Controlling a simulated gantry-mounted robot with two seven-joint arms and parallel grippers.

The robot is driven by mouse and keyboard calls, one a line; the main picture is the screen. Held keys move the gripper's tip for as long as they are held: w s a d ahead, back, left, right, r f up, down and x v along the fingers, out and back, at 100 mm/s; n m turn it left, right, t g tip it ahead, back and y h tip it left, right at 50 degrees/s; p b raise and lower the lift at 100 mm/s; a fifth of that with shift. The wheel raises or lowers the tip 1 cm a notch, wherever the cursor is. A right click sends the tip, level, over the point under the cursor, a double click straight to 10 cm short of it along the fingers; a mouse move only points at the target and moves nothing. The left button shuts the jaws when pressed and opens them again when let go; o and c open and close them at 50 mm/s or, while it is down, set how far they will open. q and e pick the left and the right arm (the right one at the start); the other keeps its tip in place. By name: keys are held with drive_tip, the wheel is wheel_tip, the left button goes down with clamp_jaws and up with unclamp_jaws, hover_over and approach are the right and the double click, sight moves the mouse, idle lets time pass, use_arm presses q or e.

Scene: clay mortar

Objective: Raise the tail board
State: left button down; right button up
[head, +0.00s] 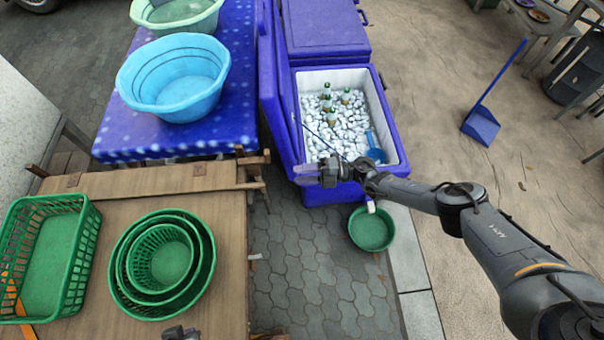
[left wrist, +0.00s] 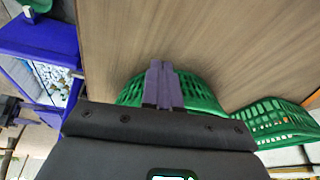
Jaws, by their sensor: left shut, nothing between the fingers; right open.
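A wooden cart bed (head: 215,285) fills the lower left of the head view. A brown board (head: 140,179) runs across its far end, between wooden posts; I cannot tell how far it is tilted. My left gripper's purple fingers (left wrist: 163,85) are shut and empty in the left wrist view, in front of green baskets. The plain wood surface (left wrist: 210,40) lies beyond them. In the head view only a small dark part of that arm shows at the bottom edge. My right gripper (head: 328,172) is open and empty, over the near edge of the blue cooler, right of the board.
Nested round green baskets (head: 165,260) and a rectangular green basket (head: 50,255) stand on the cart. A blue table (head: 225,110) with a light-blue basin (head: 175,78) is beyond. The cooler (head: 392,130) holds ice and bottles. A green bowl (head: 372,229) sits below it.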

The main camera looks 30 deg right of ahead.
drive_tip(key=shift+d, duration=0.1)
idle(0.3)
drive_tip(key=v, duration=1)
drive_tip(key=shift+s+d, duration=0.2)
drive_tip(key=shift+d, duration=0.1)
